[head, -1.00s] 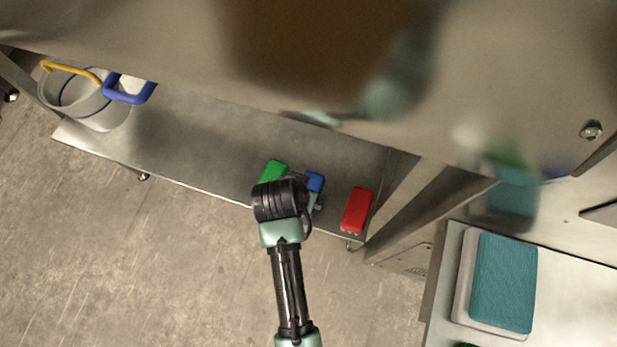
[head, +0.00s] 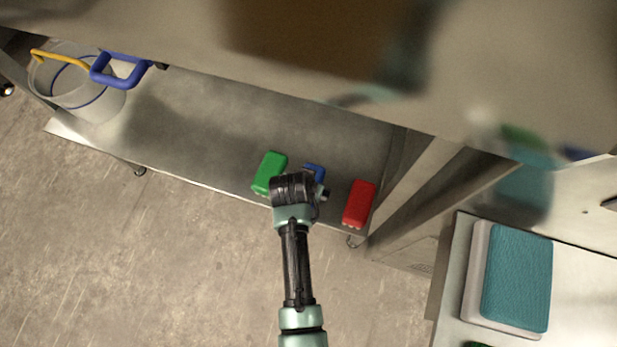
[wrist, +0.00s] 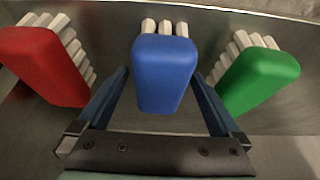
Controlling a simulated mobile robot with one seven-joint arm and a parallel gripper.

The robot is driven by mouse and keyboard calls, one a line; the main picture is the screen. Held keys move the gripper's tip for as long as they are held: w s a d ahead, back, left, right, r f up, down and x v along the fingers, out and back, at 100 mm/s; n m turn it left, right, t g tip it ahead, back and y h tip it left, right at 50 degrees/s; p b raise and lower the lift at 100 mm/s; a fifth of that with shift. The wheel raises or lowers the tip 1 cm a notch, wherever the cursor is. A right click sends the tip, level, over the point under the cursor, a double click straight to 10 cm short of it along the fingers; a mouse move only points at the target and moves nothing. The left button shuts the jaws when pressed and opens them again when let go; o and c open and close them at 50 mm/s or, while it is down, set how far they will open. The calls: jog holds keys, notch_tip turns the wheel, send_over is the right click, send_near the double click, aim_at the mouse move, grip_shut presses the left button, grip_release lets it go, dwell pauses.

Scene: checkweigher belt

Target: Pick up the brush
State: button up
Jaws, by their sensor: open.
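Three brushes with light bristles lie on a low metal shelf. The blue brush (wrist: 164,74) is in the middle of the wrist view, between the two fingers of my open gripper (wrist: 163,95), with a gap showing on both sides. In the head view the blue brush (head: 314,170) is mostly hidden behind my wrist. The red brush (wrist: 45,66) is on the left in the wrist view, outside the fingers. The green brush (wrist: 258,79) is on the right there, also outside the fingers. The head view shows the green brush (head: 269,173) left of my wrist and the red brush (head: 359,204) right.
A clear bucket (head: 82,100) with yellow and blue handles stands at the shelf's left end. The metal shelf (head: 200,130) is bare between the bucket and brushes. A larger metal surface overhangs its back. A teal pad (head: 517,278) lies on a table at right.

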jog(key=shift+f, duration=0.2)
dwell(0.5)
jog(key=c, duration=1.5)
jog(key=shift+r, duration=0.1)
notch_tip(320, 180, up, 10)
jog(key=p, duration=0.2)
jog(key=shift+r+p, duration=0.15)
jog(key=shift+p, duration=0.25)
